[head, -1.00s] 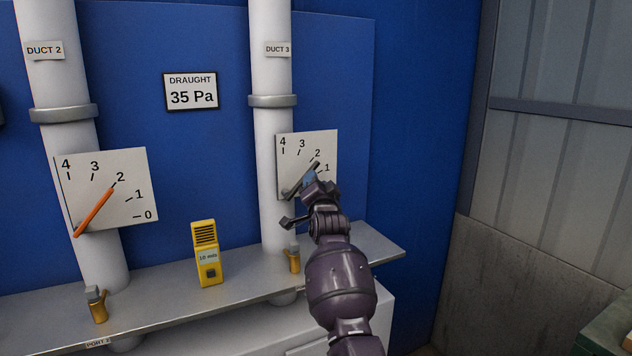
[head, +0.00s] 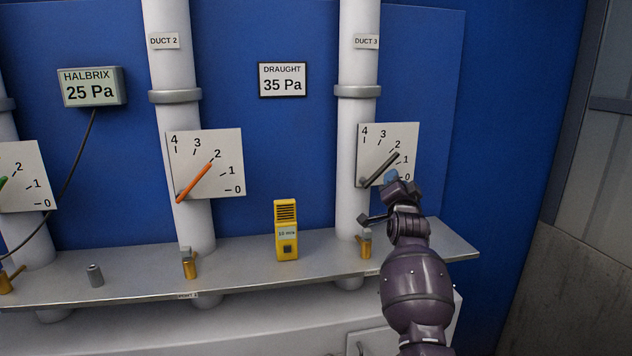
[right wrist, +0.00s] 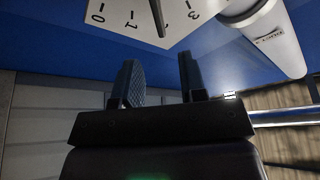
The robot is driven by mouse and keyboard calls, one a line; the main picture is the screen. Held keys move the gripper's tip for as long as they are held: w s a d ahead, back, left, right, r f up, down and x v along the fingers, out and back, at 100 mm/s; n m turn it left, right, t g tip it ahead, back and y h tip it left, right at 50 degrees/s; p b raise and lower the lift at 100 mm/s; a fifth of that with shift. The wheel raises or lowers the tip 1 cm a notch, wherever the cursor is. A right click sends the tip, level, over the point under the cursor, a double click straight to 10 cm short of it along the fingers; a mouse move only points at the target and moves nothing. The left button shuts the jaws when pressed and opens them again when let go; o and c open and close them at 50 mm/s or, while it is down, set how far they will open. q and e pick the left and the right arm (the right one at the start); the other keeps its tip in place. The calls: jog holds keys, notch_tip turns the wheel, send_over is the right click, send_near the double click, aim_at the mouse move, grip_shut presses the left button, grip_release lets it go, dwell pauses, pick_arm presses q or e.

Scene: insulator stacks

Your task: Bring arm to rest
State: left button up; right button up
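My right arm comes in from the lower right of the head view, with its gripper (head: 394,182) just below and in front of the Duct 3 dial plate (head: 407,136). The dark lever (head: 380,169) on that plate points near 2. In the right wrist view, my right gripper's two dark fingers (right wrist: 160,80) stand apart with nothing between them. The lever (right wrist: 157,14) and plate (right wrist: 118,12) show beyond the fingertips, apart from them. My left gripper is not in view.
The orange Duct 2 lever (head: 195,182) points near 2. A Halbrix display (head: 91,87) reads 25 Pa; the Draught sign (head: 283,79) reads 35 Pa.

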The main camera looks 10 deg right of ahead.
jog(key=s+a+r+n+y, duration=0.1)
jog(key=s+a+r+n, duration=0.1)
jog(key=s+r+n, duration=0.3)
jog(key=s+a+f+n+g+y, duration=0.1)
jog(key=s+f+n, duration=0.2)
jog(key=s+f, duration=0.45)
jog(key=s+a+f+n+g+y, duration=0.15)
jog(key=s+f, duration=0.35)
jog(key=f, duration=0.6)
jog(key=s+f+n+g+y, duration=0.1)
jog(key=s+f+n, duration=0.4)
jog(key=f, duration=0.4)
jog(key=s+f+g, duration=0.2)
jog(key=s+f, duration=0.7)
jog(key=s, duration=0.3)
jog(key=s+f+m+g, duration=0.1)
jog(key=s+f+g, duration=0.2)
jog(key=s+f, duration=0.6)
jog(key=s, duration=0.4)
jog(key=shift+s+f, duration=0.2)
jog(key=shift+f, duration=0.2)
jog(key=shift+a+m+g+y, duration=0.2)
jog(key=shift+m+g+y, duration=0.05)
